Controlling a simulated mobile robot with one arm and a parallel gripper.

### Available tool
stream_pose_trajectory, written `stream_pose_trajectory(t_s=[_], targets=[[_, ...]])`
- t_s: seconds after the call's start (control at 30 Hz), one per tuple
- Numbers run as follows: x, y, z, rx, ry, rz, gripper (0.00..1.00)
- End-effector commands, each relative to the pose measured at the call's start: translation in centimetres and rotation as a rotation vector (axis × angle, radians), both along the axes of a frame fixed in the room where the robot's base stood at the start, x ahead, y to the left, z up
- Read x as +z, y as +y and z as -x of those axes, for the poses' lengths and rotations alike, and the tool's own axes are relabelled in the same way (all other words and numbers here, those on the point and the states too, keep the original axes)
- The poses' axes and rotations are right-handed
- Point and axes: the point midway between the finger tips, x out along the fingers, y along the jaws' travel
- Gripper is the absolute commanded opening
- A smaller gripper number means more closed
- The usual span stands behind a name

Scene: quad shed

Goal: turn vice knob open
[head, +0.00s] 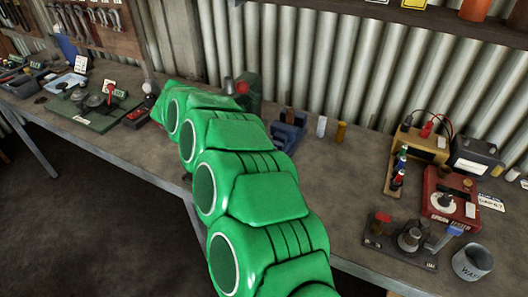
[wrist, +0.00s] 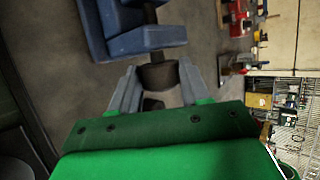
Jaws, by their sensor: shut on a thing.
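The blue vice (wrist: 145,38) fills the upper middle of the wrist view, with its dark shaft and dark round knob (wrist: 158,76) pointing toward my gripper. My gripper (wrist: 158,82) has one grey finger on each side of the knob and is shut on it. In the head view the blue vice (head: 289,131) stands on the bench, partly covered by my green arm. The knob and my gripper are hidden behind the arm there.
The grey bench (head: 325,190) is clear just right of my arm. A white cylinder (head: 321,126) and a brass cylinder (head: 340,132) stand right of the vice. A green object with a red knob (head: 245,90) stands behind. A red tester (head: 450,195) and a mug (head: 472,262) sit farther right.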

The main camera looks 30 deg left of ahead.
Motion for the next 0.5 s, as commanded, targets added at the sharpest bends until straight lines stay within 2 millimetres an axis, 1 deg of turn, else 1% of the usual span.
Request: stream_pose_trajectory(t_s=[0.23, 0.27, 0.4, 0.5], targets=[[0.0, 0.04, -0.04, 0.002, -0.001, -0.001, 0.16], [0.0, 0.04, -0.05, 0.002, -0.001, -0.001, 0.51], [-0.01, 0.02, -0.04, 0.002, -0.001, -0.001, 0.72], [-0.01, 0.01, -0.03, 0.001, 0.0, -0.001, 0.72]])
